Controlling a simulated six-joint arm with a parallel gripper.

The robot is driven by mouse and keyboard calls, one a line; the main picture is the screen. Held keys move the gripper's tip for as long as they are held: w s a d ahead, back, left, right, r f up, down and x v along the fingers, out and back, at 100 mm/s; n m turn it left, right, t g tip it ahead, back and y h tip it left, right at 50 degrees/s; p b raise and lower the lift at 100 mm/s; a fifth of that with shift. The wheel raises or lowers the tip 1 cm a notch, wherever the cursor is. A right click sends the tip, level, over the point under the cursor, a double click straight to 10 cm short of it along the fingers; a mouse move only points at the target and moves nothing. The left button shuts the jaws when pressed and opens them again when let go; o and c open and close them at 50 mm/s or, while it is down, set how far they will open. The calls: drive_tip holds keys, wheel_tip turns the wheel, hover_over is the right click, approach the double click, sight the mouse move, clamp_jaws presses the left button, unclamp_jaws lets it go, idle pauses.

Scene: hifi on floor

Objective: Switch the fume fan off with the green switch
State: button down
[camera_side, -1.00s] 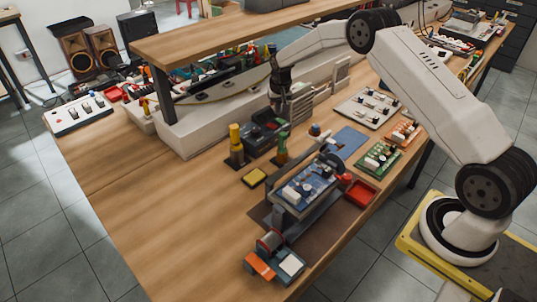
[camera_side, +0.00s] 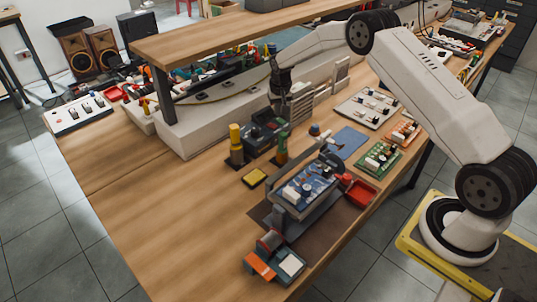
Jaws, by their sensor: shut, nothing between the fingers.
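My gripper (camera_side: 281,112) is shut and empty. It points down in front of the long white base under the raised wooden shelf, behind the dark soldering station (camera_side: 264,130). A white panel (camera_side: 78,114) with several small switches lies at the left end of the bench, well apart from my gripper. The switches are too small to tell their colours or positions, so I cannot pick out the green one. I cannot tell for sure which thing is the fume fan.
The wooden bench (camera_side: 150,215) is bare at the front left. A raised shelf (camera_side: 235,35) on a dark post (camera_side: 160,95) stands behind. A circuit board in a holder (camera_side: 305,188), a red tray (camera_side: 361,193) and a yellow sponge (camera_side: 253,178) stand nearer the front.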

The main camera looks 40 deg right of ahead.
sight(278, 120)
drive_tip(key=shift+f, duration=0.95)
idle(0.9)
drive_tip(key=shift+r, duration=3.5)
drive_tip(key=shift+s+a+r, duration=0.1)
drive_tip(key=shift+s+a+r, duration=0.1)
drive_tip(key=shift+a, duration=0.05)
drive_tip(key=s+a+r+n, duration=0.3)
drive_tip(key=s+a+r, duration=0.2)
drive_tip(key=s+a, duration=0.65)
drive_tip(key=s+a+n+t, duration=0.1)
drive_tip(key=s+a+n, duration=0.2)
drive_tip(key=s, duration=1.6)
drive_tip(key=shift+a+y, duration=0.4)
drive_tip(key=shift+a, duration=0.15)
